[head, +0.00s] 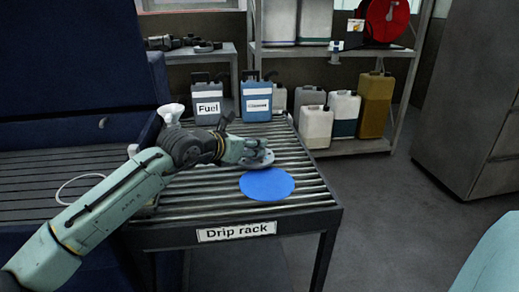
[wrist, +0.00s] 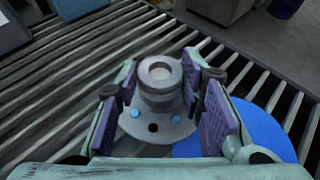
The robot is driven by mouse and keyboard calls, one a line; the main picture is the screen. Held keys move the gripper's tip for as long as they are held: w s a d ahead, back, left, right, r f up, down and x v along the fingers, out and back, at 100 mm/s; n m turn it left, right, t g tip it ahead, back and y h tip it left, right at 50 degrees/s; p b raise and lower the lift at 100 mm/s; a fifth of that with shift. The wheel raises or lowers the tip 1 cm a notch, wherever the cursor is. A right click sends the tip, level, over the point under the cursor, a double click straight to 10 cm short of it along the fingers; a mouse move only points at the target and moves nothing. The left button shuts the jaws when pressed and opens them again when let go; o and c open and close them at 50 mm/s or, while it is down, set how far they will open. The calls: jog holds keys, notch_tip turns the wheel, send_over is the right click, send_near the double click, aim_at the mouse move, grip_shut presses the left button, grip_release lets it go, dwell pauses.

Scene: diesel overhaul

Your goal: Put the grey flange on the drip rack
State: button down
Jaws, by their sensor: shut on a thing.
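The grey flange (wrist: 160,85) shows in the wrist view between the purple pads of my gripper (wrist: 165,105). It has a raised round neck with a hole on a wider disc with blue spots. In the head view my gripper (head: 258,150) is shut on the flange (head: 257,160) over the drip rack (head: 205,203), a table of metal rollers with a "Drip rack" label. The flange is just behind a flat blue disc (head: 267,184) on the rollers, which shows in the wrist view too (wrist: 260,135). I cannot tell whether the flange touches the rollers.
A jug labelled Fuel (head: 207,100) and a blue jug (head: 256,100) stand at the rack's back edge. A white funnel-like thing (head: 171,113) is at the back left. Shelves with several canisters (head: 376,103) stand behind. The rack's front right is clear.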

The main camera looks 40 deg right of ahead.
jog(key=shift+f, duration=0.2)
jog(key=shift+w+a+f, duration=0.1)
jog(key=shift+f, duration=0.05)
jog(key=c, duration=1.1)
grip_release()
